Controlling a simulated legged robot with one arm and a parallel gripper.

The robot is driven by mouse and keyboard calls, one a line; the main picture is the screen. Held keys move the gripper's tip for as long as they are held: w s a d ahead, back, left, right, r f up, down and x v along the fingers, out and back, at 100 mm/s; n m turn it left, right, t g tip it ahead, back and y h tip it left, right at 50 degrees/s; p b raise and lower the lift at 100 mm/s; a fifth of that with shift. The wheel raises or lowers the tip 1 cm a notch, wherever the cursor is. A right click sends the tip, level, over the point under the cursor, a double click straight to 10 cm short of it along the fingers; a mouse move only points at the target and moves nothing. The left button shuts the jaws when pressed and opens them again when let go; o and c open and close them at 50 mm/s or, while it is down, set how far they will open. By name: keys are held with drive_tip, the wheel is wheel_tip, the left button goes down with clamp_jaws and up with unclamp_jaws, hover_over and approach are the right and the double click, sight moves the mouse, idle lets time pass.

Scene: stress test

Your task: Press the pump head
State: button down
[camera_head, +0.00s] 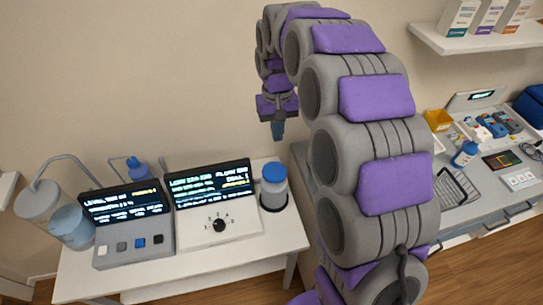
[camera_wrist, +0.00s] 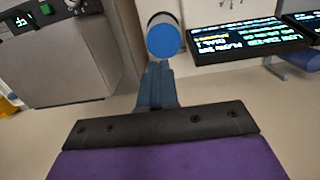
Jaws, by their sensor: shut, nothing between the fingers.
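A pale container with a round blue top (camera_head: 274,172) stands upright at the right end of the white table. Its blue top also shows at the upper middle of the wrist view (camera_wrist: 163,41). A blue bottle (camera_head: 138,169) with a narrow top stands behind the screens, partly hidden. I cannot tell for sure which top is the pump head. My gripper (camera_head: 278,132) is shut and empty, pointing down above the blue-topped container, with a visible gap. In the wrist view my fingers (camera_wrist: 156,70) are together just below the blue top in the picture, apparently not touching it.
Two devices with lit screens (camera_head: 122,206) (camera_head: 210,183) stand left of the container on the white table (camera_head: 84,287). A grey counter (camera_head: 500,195) with several items is at the right, below a shelf (camera_head: 480,43).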

drive_tip(key=w, duration=0.2)
drive_tip(key=w+a+f, duration=0.1)
drive_tip(key=shift+w+f, duration=0.1)
